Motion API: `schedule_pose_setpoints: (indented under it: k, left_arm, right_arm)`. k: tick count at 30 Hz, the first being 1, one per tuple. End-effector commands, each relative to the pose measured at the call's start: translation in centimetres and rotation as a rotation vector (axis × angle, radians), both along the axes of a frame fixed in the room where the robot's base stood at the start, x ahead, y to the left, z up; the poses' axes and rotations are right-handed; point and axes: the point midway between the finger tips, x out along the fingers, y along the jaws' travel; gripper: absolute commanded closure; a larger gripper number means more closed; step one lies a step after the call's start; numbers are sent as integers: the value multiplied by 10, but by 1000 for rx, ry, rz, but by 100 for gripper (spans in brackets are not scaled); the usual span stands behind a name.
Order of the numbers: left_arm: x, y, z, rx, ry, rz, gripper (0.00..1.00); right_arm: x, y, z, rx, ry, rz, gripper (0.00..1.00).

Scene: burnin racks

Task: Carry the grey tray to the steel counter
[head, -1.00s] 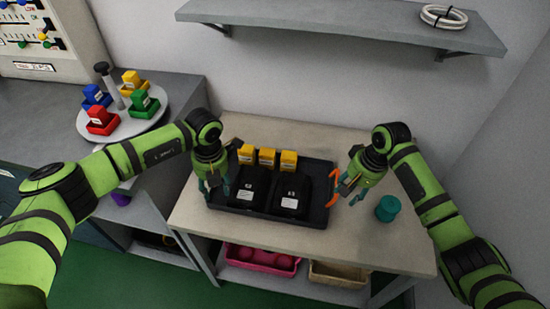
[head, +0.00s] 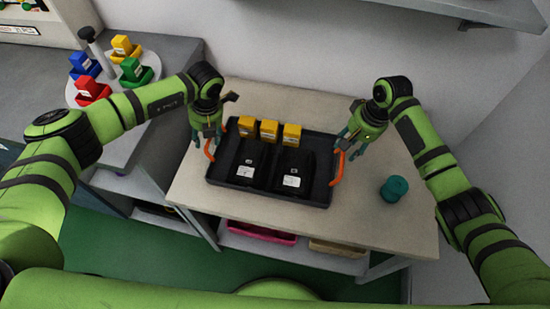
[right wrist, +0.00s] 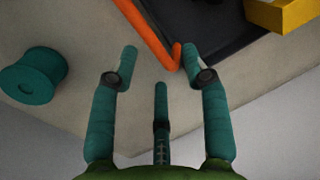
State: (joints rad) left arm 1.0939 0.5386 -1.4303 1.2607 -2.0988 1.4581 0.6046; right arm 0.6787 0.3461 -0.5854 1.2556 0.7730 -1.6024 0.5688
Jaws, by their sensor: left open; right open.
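The dark grey tray (head: 270,193) lies on the beige-topped table, with an orange handle at its left end (head: 209,150) and one at its right end (head: 337,167). It holds two black cases with white labels (head: 247,163) (head: 293,172) and a row of three yellow blocks (head: 269,130). My left gripper (head: 207,140) is open at the left handle. My right gripper (head: 351,140) is open near the right handle; in the right wrist view its spread fingers (right wrist: 165,62) have nothing between them, and the orange handle (right wrist: 150,35) lies just beyond. The grey counter (head: 180,55) stands at the left.
A round turntable (head: 109,98) with coloured bins and a post occupies part of the grey counter. A teal spool (head: 394,189) stands right of the tray. A wall shelf (head: 480,12) hangs above the table. Pink (head: 260,232) and tan (head: 335,247) bins sit underneath.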

Motion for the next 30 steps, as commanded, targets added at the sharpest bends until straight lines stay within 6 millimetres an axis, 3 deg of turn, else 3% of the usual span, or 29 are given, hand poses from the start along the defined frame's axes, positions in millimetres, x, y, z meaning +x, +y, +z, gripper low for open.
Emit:
schedule_pose_setpoints:
  k: [7, 18, 19, 22, 30]
  left_arm:
    - [1, 5, -30, -1, 1, 0, 53]
    - [1, 7, -36, -1, 0, -2, 53]
    - [1, 7, -36, -1, 0, -2, 57]
    - [1, 7, -36, -1, -1, -1, 97]
    - [1, 7, -35, -1, -1, -1, 100]
  right_arm:
    - [1, 6, -30, -1, 0, 0, 53]
    - [1, 7, -36, 0, -2, 1, 53]
    - [1, 7, -36, 0, -2, 1, 57]
    - [1, 7, -36, 0, -2, 1, 97]
    - [1, 7, -35, 0, -2, 1, 100]
